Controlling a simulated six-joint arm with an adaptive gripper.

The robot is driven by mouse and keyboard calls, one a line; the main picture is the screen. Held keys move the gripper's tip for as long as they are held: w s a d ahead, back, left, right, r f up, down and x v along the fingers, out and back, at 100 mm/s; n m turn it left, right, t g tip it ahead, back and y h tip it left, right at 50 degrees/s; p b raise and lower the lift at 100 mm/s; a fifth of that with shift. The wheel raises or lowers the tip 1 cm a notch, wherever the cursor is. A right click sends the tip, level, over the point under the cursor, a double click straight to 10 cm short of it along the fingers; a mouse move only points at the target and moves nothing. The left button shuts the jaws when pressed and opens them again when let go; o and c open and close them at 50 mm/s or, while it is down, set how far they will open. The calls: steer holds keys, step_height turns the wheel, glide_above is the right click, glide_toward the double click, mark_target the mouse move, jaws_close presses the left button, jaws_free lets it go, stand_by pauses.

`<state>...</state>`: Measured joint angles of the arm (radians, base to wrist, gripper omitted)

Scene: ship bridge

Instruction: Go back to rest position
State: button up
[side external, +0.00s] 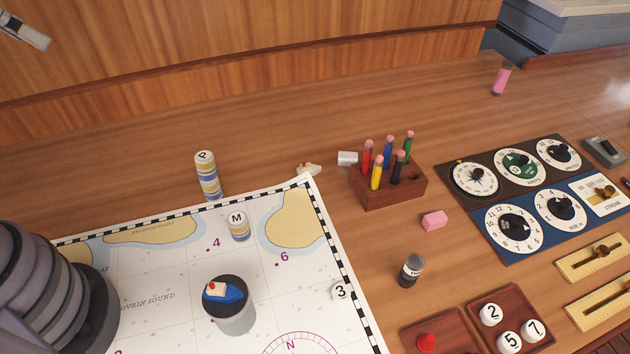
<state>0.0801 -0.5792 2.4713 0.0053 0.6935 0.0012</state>
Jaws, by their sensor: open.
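Only a small grey part of my gripper (26,31) shows, at the top left corner of the side external view. It is open, high above the table and away from the chart and the pieces. Nothing shows held in the visible part, and the rest of the gripper is outside the picture. My arm's dark rounded links fill the lower left and cover part of the chart (160,265).
A grey cylinder (236,318) bearing a blue boat (224,294) stands on the chart. Stacked discs (207,178) and an M stack (238,226) stand near its back edge. A pen block (392,190), dial panel (535,222) and number tray (512,309) are right. The back table is mostly clear.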

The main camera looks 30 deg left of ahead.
steer(key=shift+n+g, duration=0.4)
steer(key=shift+n, duration=0.1)
steer(key=s, duration=0.2)
steer(key=s+a, duration=0.1)
steer(key=s, duration=0.2)
steer(key=shift+s+a, duration=0.3)
steer(key=shift+s, duration=0.05)
stand_by(0.3)
